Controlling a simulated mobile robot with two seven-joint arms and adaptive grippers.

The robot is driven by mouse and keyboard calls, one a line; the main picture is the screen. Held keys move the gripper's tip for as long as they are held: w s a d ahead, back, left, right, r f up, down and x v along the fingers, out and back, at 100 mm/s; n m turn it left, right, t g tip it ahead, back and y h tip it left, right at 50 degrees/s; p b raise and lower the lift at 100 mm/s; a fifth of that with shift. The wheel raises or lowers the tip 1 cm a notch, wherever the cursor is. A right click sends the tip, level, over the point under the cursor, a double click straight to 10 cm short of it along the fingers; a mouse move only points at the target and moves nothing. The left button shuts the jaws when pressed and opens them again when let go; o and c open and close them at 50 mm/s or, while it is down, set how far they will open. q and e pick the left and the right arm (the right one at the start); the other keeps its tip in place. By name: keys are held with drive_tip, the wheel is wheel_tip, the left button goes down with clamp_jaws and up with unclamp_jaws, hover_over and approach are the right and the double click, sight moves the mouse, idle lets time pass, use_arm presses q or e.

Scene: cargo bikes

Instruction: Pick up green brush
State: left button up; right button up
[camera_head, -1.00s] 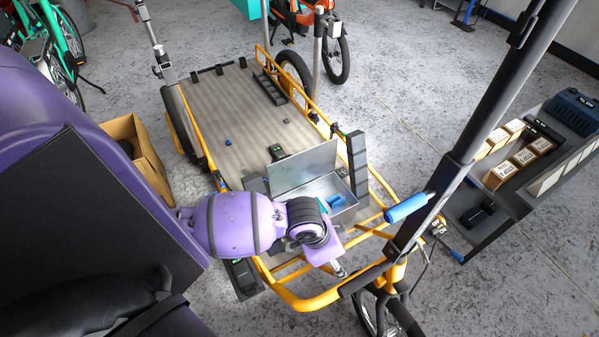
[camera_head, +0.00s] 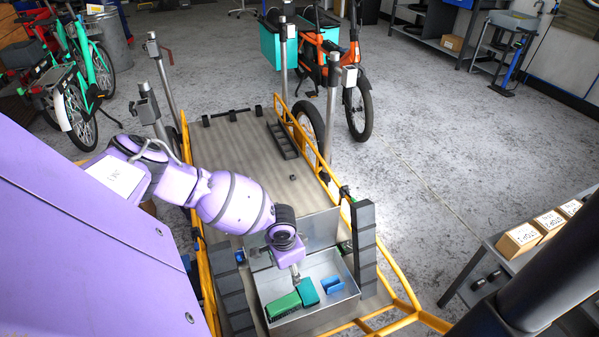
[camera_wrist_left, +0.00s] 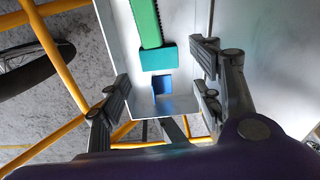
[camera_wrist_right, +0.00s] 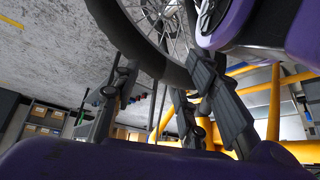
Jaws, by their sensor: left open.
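The green brush (camera_head: 283,306) lies in a shallow open metal box (camera_head: 350,290) on the cargo bike, at its near left. A teal block (camera_head: 308,292) lies against or close beside it, and a blue piece (camera_head: 332,285) lies to the right. My left gripper (camera_head: 296,279) is over the box, close to the brush and teal block. In the left wrist view the green brush (camera_wrist_left: 146,22) and teal block (camera_wrist_left: 158,58) show beyond the open, empty fingers (camera_wrist_left: 162,82). My right gripper (camera_wrist_right: 160,95) looks open and empty, near a bike wheel, and is outside the head view.
The box's raised lid (camera_head: 318,228) stands behind it. Dark stacked posts (camera_head: 364,245) flank the box, and the yellow bike frame (camera_head: 400,290) runs around. The wooden cargo bed (camera_head: 250,165) beyond is mostly clear.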

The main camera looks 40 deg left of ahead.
use_arm(q)
drive_tip(key=b, duration=0.4)
hover_over(283, 303)
drive_tip(key=w, duration=0.1)
wheel_tip(283, 303, down, 9)
drive_tip(key=shift+s+f+g+b, duration=0.15)
drive_tip(key=shift+f+g+b, duration=0.1)
drive_tip(key=shift+f+b, duration=0.35)
drive_tip(key=shift+s+f+g+b, duration=0.15)
drive_tip(key=shift+f+g+b, duration=0.1)
drive_tip(key=shift+f+b, duration=0.3)
drive_tip(key=shift+s+f+b, duration=0.15)
drive_tip(key=shift+f+b, duration=0.2)
drive_tip(key=shift+f, duration=0.15)
wheel_tip(283, 303, down, 6)
drive_tip(key=shift+f+b, duration=0.2)
drive_tip(key=shift+b, duration=0.8)
drive_tip(key=shift+f, duration=0.3)
